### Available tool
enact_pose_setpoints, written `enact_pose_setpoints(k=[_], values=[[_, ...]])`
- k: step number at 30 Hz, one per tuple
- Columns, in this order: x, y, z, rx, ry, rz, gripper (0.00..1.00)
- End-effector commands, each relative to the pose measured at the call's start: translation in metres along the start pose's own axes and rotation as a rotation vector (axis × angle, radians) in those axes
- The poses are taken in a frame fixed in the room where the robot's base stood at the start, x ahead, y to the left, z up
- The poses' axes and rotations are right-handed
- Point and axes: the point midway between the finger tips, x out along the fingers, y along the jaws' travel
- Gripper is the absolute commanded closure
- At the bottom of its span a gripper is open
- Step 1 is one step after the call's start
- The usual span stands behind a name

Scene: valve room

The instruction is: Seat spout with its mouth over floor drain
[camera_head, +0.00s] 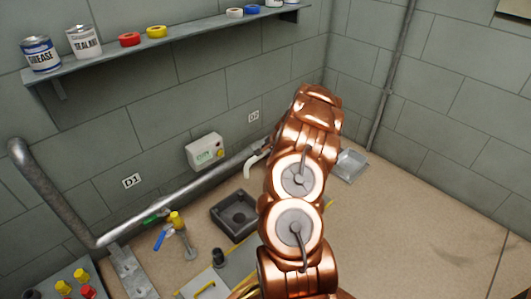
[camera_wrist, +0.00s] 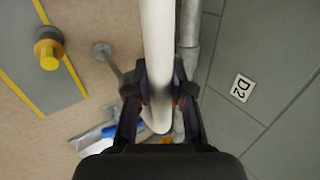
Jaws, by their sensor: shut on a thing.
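The white spout (camera_wrist: 158,40) runs down the middle of the wrist view, between the two dark fingers of my gripper (camera_wrist: 160,92), which is shut on it. Its rounded lower end shows just past the fingers. In the head view a curved white end of the spout (camera_head: 251,169) shows left of my arm, near the wall pipe; my arm hides the rest of it and my gripper. A dark square basin with a recessed middle, which looks like the floor drain (camera_head: 219,212), lies on the floor left of my arm. The spout end is apart from it, farther back.
A metal tray (camera_head: 351,166) lies right of my arm. The floor at right (camera_head: 420,225) is clear.

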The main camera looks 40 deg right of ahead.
Motion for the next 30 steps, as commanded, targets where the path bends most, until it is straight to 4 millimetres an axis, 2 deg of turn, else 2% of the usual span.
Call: enact_pose_setpoints(k=[5, 6, 13, 20, 27, 30], values=[[-0.0005, -0.0005, -0.0004, 0.000, 0.001, -0.001, 1.00], [-0.0005, -0.0005, -0.0004, 0.000, 0.001, -0.001, 0.74], [-0.0004, -0.0003, -0.0003, 0.000, 0.001, -0.001, 0.50], [-0.0002, -0.0001, -0.0001, 0.000, 0.000, 0.000, 0.49], [-0.0001, 0.0000, -0.0002, 0.000, 0.000, 0.000, 0.24], [-0.0001, 0.0000, -0.0001, 0.000, 0.000, 0.000, 0.24]])
